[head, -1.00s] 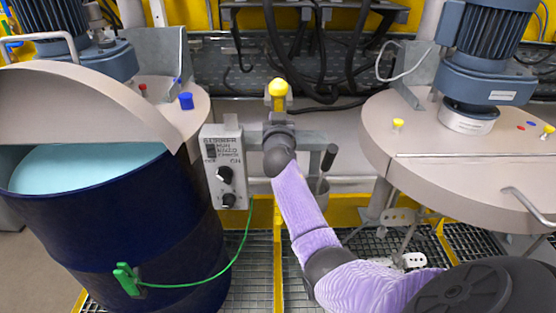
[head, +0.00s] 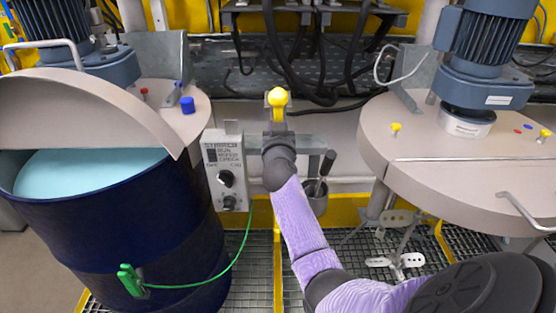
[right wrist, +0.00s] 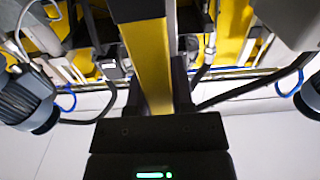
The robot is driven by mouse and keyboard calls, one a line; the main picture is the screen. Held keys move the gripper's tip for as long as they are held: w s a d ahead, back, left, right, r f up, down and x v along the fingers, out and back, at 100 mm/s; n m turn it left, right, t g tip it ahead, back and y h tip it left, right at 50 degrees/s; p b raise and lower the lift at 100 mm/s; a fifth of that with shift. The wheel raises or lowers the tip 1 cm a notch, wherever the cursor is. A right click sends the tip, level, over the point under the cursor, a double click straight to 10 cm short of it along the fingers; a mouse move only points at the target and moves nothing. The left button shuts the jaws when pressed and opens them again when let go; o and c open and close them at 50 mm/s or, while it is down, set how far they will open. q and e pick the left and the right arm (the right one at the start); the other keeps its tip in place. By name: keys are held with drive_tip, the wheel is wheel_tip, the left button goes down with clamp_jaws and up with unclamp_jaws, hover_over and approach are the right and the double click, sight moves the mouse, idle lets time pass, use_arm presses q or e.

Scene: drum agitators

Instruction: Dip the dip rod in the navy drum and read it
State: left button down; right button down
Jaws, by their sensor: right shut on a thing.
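The navy drum (head: 130,235) stands at the left with its half lid raised, showing pale blue liquid (head: 90,172). My right gripper (head: 277,122) is between the navy drum and the right-hand machine, near the switch box. It is shut on a yellow bar with a ball top (head: 278,98), which seems to be the dip rod. The yellow bar (right wrist: 148,60) also shows between the fingers in the right wrist view. The rod's lower part is hidden behind my wrist and arm. My left gripper is not in view.
A switch box (head: 225,170) with black knobs stands beside the drum. A green clamp (head: 131,280) with a green cable is on the drum. A grey cup (head: 317,200) with a black-handled tool hangs right of my wrist. A lidded vessel (head: 450,165) with motor stands right.

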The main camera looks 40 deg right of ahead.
drive_tip(key=p+v, duration=0.2)
drive_tip(key=v, duration=0.5)
